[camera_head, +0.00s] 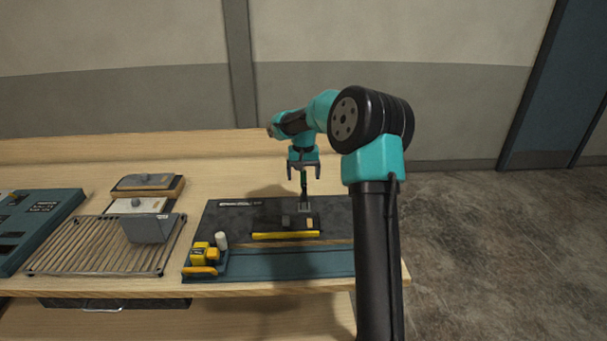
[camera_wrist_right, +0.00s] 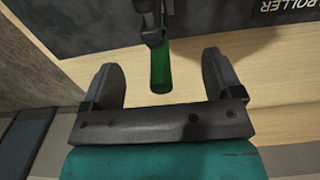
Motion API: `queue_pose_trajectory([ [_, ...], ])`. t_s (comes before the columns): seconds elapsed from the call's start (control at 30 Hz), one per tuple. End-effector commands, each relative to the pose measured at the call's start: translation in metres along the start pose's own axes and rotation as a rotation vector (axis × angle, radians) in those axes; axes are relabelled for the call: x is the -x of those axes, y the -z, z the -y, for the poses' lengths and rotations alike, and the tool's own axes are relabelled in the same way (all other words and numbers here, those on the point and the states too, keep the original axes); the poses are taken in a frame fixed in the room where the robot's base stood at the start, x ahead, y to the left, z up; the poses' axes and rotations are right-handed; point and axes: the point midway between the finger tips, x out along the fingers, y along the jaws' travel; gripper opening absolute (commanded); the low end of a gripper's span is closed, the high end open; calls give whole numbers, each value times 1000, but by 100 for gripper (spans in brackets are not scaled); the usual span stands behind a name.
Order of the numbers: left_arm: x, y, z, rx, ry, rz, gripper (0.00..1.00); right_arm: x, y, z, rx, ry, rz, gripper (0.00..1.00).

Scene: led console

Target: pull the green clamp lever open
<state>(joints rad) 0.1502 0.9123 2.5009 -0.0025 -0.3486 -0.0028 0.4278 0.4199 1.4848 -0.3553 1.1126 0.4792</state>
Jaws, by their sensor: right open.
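The green clamp lever (camera_wrist_right: 160,68) shows in the right wrist view, pointing from a dark clamp body (camera_wrist_right: 148,20) toward my gripper. In the head view the clamp (camera_head: 305,207) stands at the back right of the dark console panel (camera_head: 230,222), its lever a thin dark upright shape. My right gripper (camera_head: 304,170) is open and points down over the clamp. In the wrist view my right gripper (camera_wrist_right: 160,62) has the lever's end between its spread fingers, with a gap on both sides. My left gripper is not in view.
A yellow bar (camera_head: 286,235) lies along the panel, with small blocks behind it. A yellow device (camera_head: 203,255) and a white cylinder (camera_head: 221,240) stand at the console's left. Further left are a wire rack (camera_head: 85,248), a grey box (camera_head: 149,229) and a teal case (camera_head: 45,235).

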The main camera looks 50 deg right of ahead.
Motion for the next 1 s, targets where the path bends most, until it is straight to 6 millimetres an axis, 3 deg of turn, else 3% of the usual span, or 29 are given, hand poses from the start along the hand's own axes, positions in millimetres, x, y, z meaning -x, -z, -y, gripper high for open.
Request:
queue_pose_trajectory([
  [0.27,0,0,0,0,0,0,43,4,0,0,0,0,-1,85],
  [1.0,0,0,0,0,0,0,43,61,0,0,1,1,-2,85],
])
